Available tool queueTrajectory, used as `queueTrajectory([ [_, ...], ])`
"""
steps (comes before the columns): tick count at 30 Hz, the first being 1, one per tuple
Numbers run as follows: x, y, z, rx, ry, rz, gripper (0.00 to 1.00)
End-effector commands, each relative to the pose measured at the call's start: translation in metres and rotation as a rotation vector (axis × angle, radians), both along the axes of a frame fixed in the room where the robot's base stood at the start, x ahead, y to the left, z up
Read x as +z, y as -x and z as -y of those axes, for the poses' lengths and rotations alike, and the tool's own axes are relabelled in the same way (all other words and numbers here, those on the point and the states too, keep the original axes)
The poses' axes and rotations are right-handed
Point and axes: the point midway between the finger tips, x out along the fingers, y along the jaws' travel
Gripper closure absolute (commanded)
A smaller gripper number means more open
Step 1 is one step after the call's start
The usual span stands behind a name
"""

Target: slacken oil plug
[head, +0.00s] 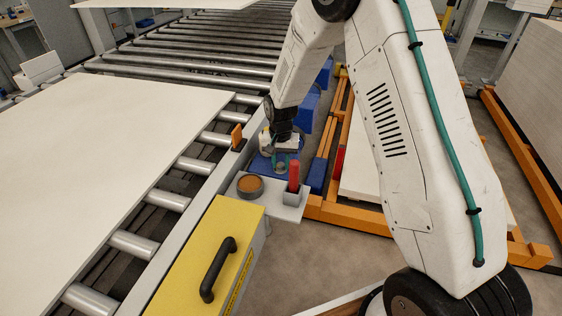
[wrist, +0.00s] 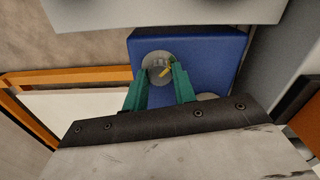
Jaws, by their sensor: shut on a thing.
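The oil plug (wrist: 158,66) shows in the wrist view as a round grey cap with a small yellow mark, on top of a blue housing (wrist: 205,55). My gripper (wrist: 161,75) has its two green fingers on either side of the plug and is shut on it. In the head view my gripper (head: 281,166) points down at the blue housing (head: 258,167), beside the conveyor frame. The plug is hidden there by the gripper. I cannot tell how far the plug is turned.
A grey shelf holds a round brown-topped tin (head: 250,186) and a red-handled thing in a holder (head: 293,181). A yellow box (head: 205,255) with a black handle stands nearer. A large pale board (head: 105,150) lies on rollers at left. Orange framework (head: 345,213) is at right.

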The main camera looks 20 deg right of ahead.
Motion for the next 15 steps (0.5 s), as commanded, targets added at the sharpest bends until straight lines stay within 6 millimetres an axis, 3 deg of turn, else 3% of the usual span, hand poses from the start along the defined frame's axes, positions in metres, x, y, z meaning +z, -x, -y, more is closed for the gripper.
queueTrajectory([
  [15,0.0002,0.0001,-0.0005,0.367,0.0,0.0,0.96],
])
